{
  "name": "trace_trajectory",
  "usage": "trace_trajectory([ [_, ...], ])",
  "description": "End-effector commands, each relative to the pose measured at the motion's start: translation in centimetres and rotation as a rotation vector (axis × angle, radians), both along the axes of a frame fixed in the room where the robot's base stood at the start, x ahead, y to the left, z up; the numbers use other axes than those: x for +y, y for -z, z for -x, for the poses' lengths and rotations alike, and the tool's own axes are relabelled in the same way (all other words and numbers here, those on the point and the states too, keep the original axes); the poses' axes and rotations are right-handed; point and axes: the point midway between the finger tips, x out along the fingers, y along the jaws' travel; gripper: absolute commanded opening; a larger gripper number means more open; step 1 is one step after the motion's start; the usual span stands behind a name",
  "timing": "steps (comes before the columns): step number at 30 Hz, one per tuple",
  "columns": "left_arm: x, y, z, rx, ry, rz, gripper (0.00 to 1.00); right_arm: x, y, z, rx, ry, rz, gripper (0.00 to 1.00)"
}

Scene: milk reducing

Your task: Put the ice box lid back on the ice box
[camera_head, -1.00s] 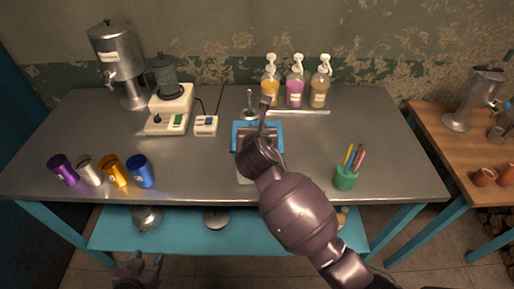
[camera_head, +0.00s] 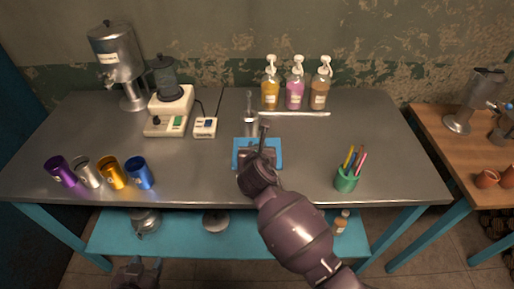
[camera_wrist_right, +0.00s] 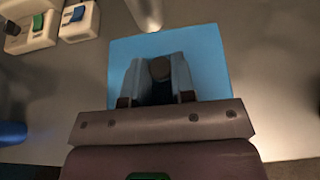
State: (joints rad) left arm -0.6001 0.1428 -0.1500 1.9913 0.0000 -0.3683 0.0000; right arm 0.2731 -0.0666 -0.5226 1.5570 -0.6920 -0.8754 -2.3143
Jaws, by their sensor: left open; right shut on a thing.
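The ice box lid (camera_head: 241,160) is a flat blue square near the front middle of the table in the head view. In the right wrist view the lid (camera_wrist_right: 205,60) lies flat beneath my right gripper (camera_wrist_right: 160,72), whose fingers are shut on its round grey knob (camera_wrist_right: 160,68). In the head view my right gripper (camera_head: 258,152) is over the lid and hides part of it. The ice box is hidden; I cannot tell whether the lid touches it. My left gripper (camera_head: 136,270) is open and empty, low at the bottom left, below the table.
A metal vessel with a stick (camera_head: 250,122) stands just behind the lid. A green pen cup (camera_head: 346,181) is on the right, several coloured cups (camera_head: 112,175) on the left. A white appliance (camera_head: 170,110) stands back left.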

Motion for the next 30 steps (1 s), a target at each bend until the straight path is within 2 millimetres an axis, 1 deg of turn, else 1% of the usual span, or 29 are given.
trace_trajectory([
  [8, 0.0, -0.1, 0.0, 0.001, 0.000, 0.000, 0.49, 0.0, 0.7, 0.0, 0.000, 0.000, 0.001, 0.00],
  [9, 0.0, -0.1, 0.0, 0.001, 0.000, 0.000, 0.49, 0.0, 0.7, 0.0, 0.000, 0.000, 0.000, 0.28],
  [13, 0.0, 0.0, 0.1, 0.002, 0.000, 0.000, 0.49, 0.0, 0.7, 0.0, 0.000, 0.000, 0.000, 0.48],
  [22, 0.0, 0.0, 0.1, 0.004, 0.000, 0.000, 0.49, 0.0, 0.6, 0.0, 0.000, 0.000, 0.000, 0.49],
  [26, 0.0, 0.3, 0.2, 0.005, 0.000, 0.000, 0.49, 0.0, -0.3, 0.0, -0.001, 0.000, -0.003, 0.49],
  [30, 0.0, -0.2, 0.1, 0.005, -0.002, 0.000, 0.49, -0.1, -1.1, 1.8, -0.001, 0.000, 0.001, 0.49],
])
